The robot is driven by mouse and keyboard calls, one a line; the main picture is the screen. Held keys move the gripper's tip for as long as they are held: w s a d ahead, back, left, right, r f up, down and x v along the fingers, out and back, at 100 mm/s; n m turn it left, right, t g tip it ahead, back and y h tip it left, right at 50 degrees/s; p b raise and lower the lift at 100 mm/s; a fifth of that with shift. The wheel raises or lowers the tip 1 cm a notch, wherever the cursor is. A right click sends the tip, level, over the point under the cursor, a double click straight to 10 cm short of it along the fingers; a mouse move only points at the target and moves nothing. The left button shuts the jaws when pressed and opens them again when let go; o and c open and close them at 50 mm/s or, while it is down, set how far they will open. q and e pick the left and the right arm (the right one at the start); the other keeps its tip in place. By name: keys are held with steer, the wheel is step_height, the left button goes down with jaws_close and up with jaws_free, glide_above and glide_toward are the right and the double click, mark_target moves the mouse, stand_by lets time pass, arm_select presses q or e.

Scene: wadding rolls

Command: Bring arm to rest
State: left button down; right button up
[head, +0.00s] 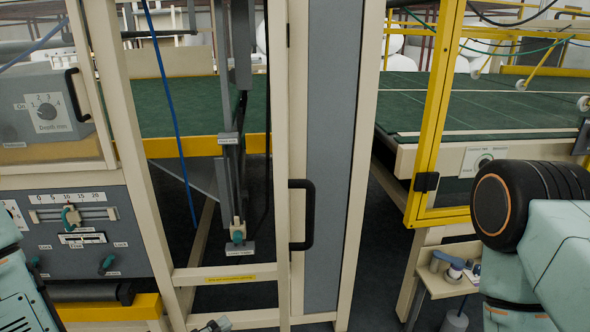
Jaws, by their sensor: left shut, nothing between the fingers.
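My left arm (15,290) comes in at the lower left edge, teal with dark parts. Only a small grey piece of what looks like my left gripper (214,324) shows at the bottom edge, in front of the cream frame. It is shut, and I see nothing held in it. My right arm (555,250) fills the lower right, with a large black joint showing. My right gripper is outside the picture.
A control panel (75,238) with a slider and knobs stands at left. A cream frame with a grey door (332,130) and black handle (301,215) stands ahead. A yellow-framed guard (433,110) and a small shelf (447,284) with items are at right.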

arm_select(q)
step_height(320, 180, down, 8)
steer(key=s+a+m+g+y, duration=0.2)
steer(key=a+g+y, duration=0.1)
steer(key=y, duration=0.1)
steer(key=s+a+f+m+g+y, duration=0.2)
steer(key=s+f+g+y, duration=0.1)
steer(key=s, duration=0.7)
steer(key=s+a+f+m+g+y, duration=0.2)
steer(key=s+f+g, duration=0.3)
steer(key=s+f, duration=0.3)
steer(key=s+a+y, duration=0.1)
steer(key=s, duration=0.2)
steer(key=shift+a+g+y, duration=0.15)
steer(key=shift+g+y, duration=0.15)
steer(key=shift+g, duration=0.1)
